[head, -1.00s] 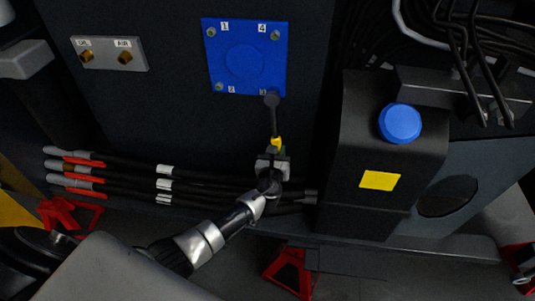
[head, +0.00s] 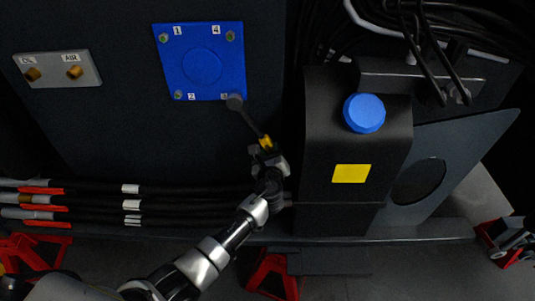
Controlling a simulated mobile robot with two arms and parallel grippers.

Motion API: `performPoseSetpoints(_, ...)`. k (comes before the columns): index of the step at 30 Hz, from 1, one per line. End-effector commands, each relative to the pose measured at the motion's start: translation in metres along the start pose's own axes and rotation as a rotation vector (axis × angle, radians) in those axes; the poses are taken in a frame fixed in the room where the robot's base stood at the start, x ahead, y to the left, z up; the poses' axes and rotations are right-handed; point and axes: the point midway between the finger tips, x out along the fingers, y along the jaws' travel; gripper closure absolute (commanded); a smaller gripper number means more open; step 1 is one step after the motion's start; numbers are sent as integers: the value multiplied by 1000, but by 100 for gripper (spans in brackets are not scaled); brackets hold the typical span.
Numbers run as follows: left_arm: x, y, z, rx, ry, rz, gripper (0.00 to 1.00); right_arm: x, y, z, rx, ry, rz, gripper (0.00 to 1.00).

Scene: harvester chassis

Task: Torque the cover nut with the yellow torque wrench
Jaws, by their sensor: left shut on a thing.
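The blue square cover (head: 205,70) is on the dark chassis wall, with nuts at its corners marked by numbers. The torque wrench (head: 251,123) has a dark round head at the cover's lower right corner, which hides the nut there. Its dark shaft slants down to the right to a yellow band (head: 265,142). My left gripper (head: 267,158) is shut on the wrench's handle just below the yellow band, and its jaws hide part of the handle. I do not make out my right gripper.
A dark tank with a blue cap (head: 364,113) and yellow label (head: 351,173) stands close right of my left gripper. Black hoses (head: 95,205) run along the wall at lower left. An OIL/AIR port plate (head: 57,69) is at upper left. Red stands (head: 272,277) are below.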

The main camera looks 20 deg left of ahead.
Motion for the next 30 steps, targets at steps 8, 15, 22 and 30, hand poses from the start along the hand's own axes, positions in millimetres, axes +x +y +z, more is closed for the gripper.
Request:
performPoseSetpoints(8,1,2,0,-1,5,3,100,-2,-1,0,0,0,-1,57)
performPoseSetpoints(15,1,14,2,61,5,8,100,-7,-1,-1,1,0,-2,57)
performPoseSetpoints(22,1,31,2,150,5,12,100,-11,-1,-1,1,0,-2,57)
performPoseSetpoints(30,1,32,2,156,5,13,100,-10,-1,-1,1,0,-2,57)
